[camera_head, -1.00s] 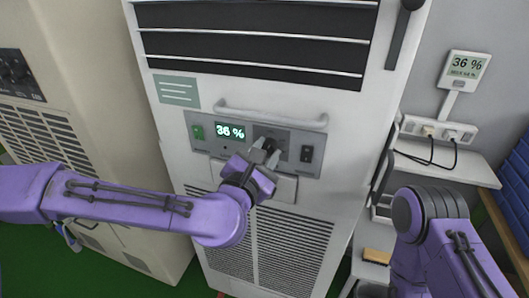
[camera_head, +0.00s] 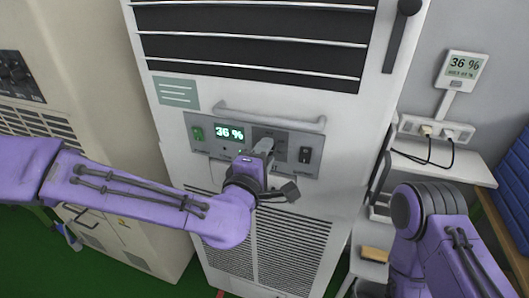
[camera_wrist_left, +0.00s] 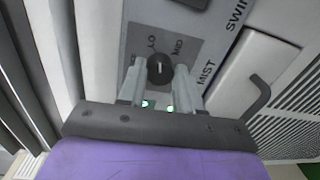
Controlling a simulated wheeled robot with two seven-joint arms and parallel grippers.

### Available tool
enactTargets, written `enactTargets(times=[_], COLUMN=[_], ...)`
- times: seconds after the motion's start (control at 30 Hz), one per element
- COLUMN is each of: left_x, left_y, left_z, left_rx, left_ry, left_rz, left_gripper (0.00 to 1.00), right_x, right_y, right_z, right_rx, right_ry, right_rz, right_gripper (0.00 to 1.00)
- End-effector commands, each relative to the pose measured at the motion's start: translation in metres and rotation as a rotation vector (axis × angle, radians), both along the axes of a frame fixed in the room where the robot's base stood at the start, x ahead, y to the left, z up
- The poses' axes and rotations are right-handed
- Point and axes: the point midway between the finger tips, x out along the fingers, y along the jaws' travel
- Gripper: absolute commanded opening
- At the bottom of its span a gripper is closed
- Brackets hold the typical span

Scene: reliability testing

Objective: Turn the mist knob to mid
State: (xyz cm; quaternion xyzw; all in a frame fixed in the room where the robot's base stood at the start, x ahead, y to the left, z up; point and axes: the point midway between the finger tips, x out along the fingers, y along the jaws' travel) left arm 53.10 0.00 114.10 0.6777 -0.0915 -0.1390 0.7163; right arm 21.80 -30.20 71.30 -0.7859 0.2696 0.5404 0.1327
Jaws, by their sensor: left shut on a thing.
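The dark round mist knob (camera_wrist_left: 160,70) is on a grey plate printed LO, MID and MIST in the left wrist view. Its pale pointer line is directed toward the top of that picture, around the gap between LO and MID; I cannot tell the exact setting. My left gripper (camera_wrist_left: 159,86) has one finger on each side of the knob and is shut on it. In the head view, the left gripper (camera_head: 264,147) is at the control panel (camera_head: 285,160) and hides the knob. My right arm shows at the right, but its gripper is out of view.
The white cabinet has a panel display (camera_head: 230,133) reading 36 %, a green switch (camera_head: 198,134) and a black switch (camera_head: 305,155). A horizontal handle (camera_head: 270,117) runs just above the panel. A wall meter (camera_head: 463,68) also reads 36 %.

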Motion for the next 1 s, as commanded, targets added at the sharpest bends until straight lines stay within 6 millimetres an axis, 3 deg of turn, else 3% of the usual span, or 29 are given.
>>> enactTargets(times=[0.6,1.0], left_x=[0.000,0.000], left_y=[-0.001,0.000], left_z=[0.000,-0.001], left_rx=[0.527,0.711], left_ry=[-0.174,-0.233], left_rz=[0.001,0.003], left_gripper=[0.04,0.04], right_x=[0.000,0.000], right_y=[0.000,0.000], right_z=[0.010,0.013], right_rx=[0.000,0.000], right_ry=[0.000,0.000], right_rz=[0.000,0.000], right_gripper=[0.40,0.40])
